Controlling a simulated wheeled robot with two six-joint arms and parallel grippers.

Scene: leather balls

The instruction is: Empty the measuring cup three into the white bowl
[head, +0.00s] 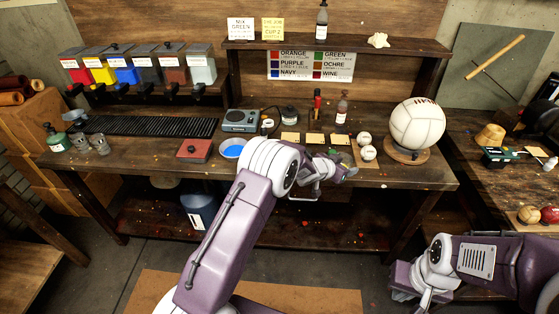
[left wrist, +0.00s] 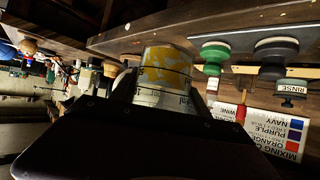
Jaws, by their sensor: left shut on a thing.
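My left gripper (head: 338,172) is over the front of the workbench, right of the middle. In the left wrist view it is shut on a clear measuring cup (left wrist: 165,72) with black marks. Yellow paint shows inside the cup; how full it is, and its number, I cannot tell. In the head view the cup is hidden or too small to make out. A small round bowl (head: 232,148) with a blue inside stands on the bench, left of my left gripper; its outside colour is unclear. My right gripper (head: 422,292) is low at the right, off the bench, its jaws unclear.
Two clear cups (head: 100,146) and a green jar (head: 55,139) stand at the bench's left. Paint dispensers (head: 145,70) stand behind.

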